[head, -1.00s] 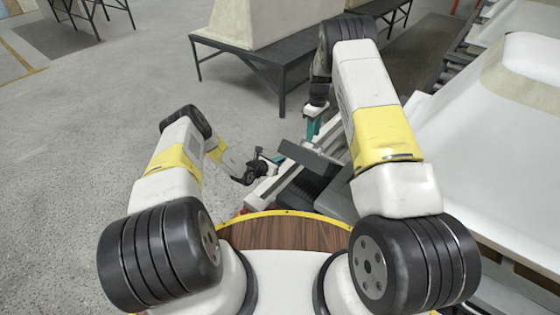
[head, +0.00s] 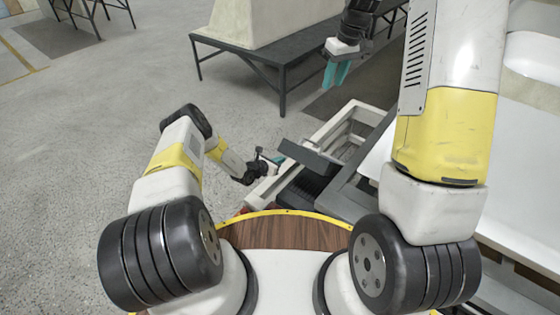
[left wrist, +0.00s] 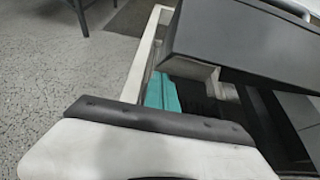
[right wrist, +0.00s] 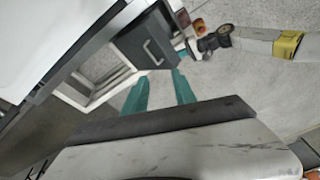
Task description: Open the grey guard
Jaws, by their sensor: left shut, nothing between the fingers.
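The grey guard (head: 310,158) is a dark grey slab over the near end of a pale frame. My left gripper (head: 278,160) is shut and empty, close beside the guard's left edge. Its teal fingers (left wrist: 161,92) show just below the guard's edge in the left wrist view; I cannot tell whether they touch it. My right gripper (head: 336,74) is open and empty, raised beyond the frame and away from the guard.
The pale frame (head: 335,124) surrounds an open recess behind the guard. A dark table (head: 262,62) with a large pale shell stands at the back. White shells (head: 535,120) line the right side. The floor (head: 80,140) at the left is clear.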

